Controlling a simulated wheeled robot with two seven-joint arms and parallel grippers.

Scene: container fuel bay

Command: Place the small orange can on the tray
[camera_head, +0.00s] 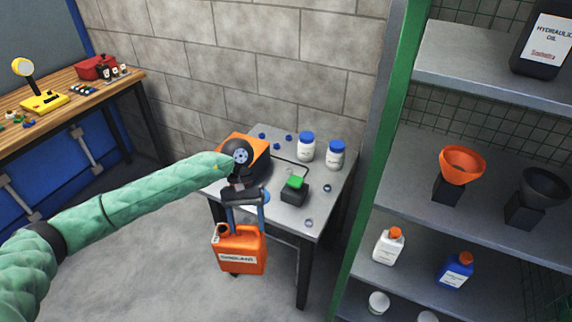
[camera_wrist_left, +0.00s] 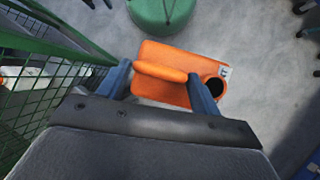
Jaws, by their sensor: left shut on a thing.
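The small orange can (camera_head: 239,250) hangs from my left gripper (camera_head: 246,212) in front of the small grey table. The gripper's blue fingers are shut on its handle. The can is upright, with a white label on its front. In the left wrist view the can (camera_wrist_left: 165,95) lies between the fingers of my left gripper (camera_wrist_left: 160,85), above the pale floor, with a dark round opening at its right end. I cannot make out a tray for certain. My right gripper is not in view.
The small table (camera_head: 312,215) holds an orange-topped box (camera_head: 247,147), white jars with blue lids (camera_head: 306,147) and a black block with a green top (camera_head: 295,190). A green-framed shelf (camera_head: 480,185) with funnels and bottles stands right. A wooden workbench (camera_head: 65,105) stands left.

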